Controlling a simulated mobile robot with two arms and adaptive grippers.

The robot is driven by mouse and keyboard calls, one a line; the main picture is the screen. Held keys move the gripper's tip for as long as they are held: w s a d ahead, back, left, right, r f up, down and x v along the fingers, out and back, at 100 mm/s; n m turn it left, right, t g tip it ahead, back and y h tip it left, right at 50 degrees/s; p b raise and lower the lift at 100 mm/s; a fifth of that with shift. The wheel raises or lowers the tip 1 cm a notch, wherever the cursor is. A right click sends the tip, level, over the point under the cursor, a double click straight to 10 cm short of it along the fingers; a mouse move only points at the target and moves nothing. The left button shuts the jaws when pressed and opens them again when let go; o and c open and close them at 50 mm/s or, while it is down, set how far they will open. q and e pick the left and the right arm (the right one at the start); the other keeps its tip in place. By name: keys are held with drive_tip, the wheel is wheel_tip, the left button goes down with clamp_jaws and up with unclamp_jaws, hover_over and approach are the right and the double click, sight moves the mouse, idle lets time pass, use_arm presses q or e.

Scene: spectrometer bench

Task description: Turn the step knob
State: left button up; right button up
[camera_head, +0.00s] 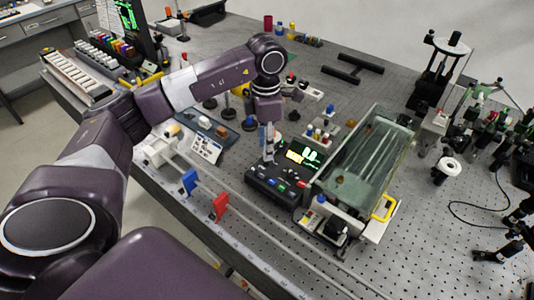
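A black control box (281,190) with a lit green display (303,153) and a row of colored buttons stands on the bench near the middle of the view. My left arm comes in from the left and bends down over it. My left gripper (268,155) points down at the back left part of the box, its tips close to the top face. The fingers look narrow and close together, but too small to tell whether they are open or shut. I cannot make out the step knob; the gripper may cover it. My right gripper is not in view.
A glass-walled tank (368,160) stands just right of the box. A rail (250,222) with a blue holder (189,182) and a red holder (220,207) runs along the front edge. A white panel with knobs (205,145) lies to the left. Optical mounts crowd the right side.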

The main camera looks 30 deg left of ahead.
use_arm(q)
drive_tip(key=shift+f+p, duration=0.5)
drive_tip(key=shift+f, duration=1.8)
drive_tip(key=shift+c, duration=0.4)
clamp_jaws()
